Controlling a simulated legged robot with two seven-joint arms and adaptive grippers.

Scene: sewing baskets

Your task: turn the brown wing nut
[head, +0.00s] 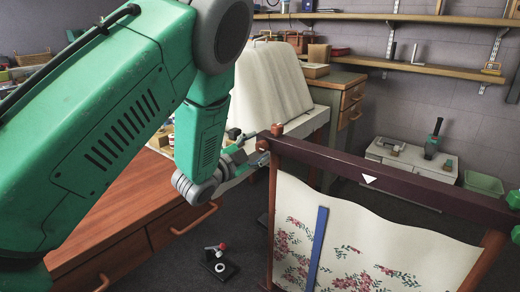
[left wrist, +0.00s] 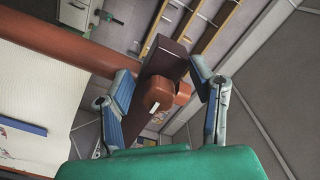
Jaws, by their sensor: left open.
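The brown wing nut (head: 278,129) sits at the left end of the dark maroon beam (head: 370,178) of an upright fabric frame. In the left wrist view the wing nut (left wrist: 158,92) is a chunky orange-brown piece with a white mark, in front of the beam end (left wrist: 165,58). My left gripper (head: 256,146) is at that end of the beam. In the left wrist view its open fingers (left wrist: 160,76) stand on either side of the wing nut, with visible room on the right; whether the left finger touches it is unclear. My right gripper is not in view.
Flowered cloth (head: 345,245) with a blue strip (head: 317,248) hangs below the beam. Green knobs (head: 515,200) show at the beam's right end. A wooden cabinet (head: 130,235) stands left. A small black-based item (head: 219,265) lies on the floor.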

